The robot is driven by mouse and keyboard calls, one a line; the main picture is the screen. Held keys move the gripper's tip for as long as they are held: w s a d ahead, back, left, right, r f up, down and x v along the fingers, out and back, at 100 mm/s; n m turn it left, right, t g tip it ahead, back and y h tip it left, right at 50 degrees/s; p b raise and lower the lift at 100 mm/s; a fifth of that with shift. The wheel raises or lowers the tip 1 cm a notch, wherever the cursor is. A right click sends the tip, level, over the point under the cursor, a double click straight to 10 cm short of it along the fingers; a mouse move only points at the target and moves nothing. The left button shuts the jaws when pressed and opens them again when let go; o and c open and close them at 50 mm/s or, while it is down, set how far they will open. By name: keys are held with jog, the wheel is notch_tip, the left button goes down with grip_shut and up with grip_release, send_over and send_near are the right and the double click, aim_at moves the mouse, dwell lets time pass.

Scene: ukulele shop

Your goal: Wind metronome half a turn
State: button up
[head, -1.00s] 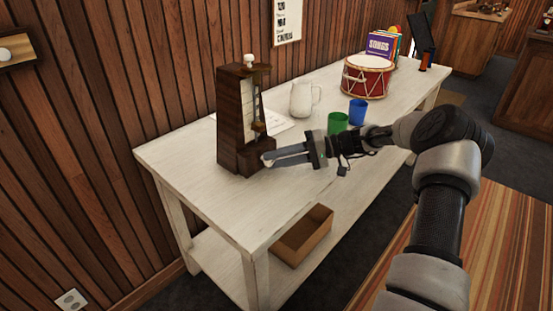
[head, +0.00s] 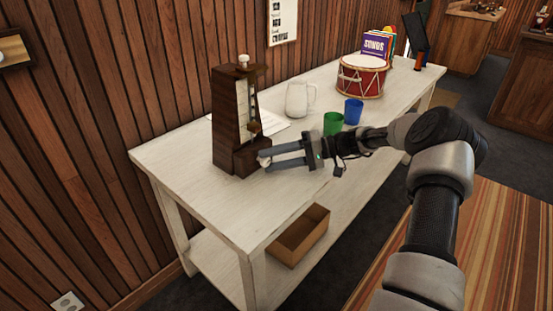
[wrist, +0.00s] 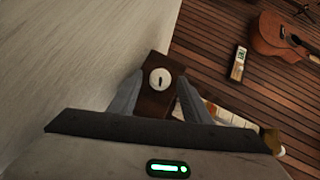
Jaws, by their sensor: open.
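The dark wood metronome (head: 226,120) stands upright at the near left of the white table. Its pale winding knob (wrist: 161,79), with a dark slot, is on the low side facing my gripper. The knob also shows small in the head view (head: 264,161). My gripper (head: 268,158) is open beside the metronome's lower part. In the wrist view, its two fingers (wrist: 160,85) lie on either side of the knob, with gaps visible. Whether a finger touches the metronome cannot be told.
A white jug (head: 299,98), green cup (head: 333,123), blue cup (head: 353,111) and red drum (head: 362,76) stand farther along the table (head: 215,212). A paper sheet lies behind the metronome. A cardboard box (head: 300,236) is on the lower shelf. The table front is clear.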

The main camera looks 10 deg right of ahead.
jog(key=p+v, duration=0.2)
jog(key=v, duration=1.5)
jog(key=shift+d, duration=0.2)
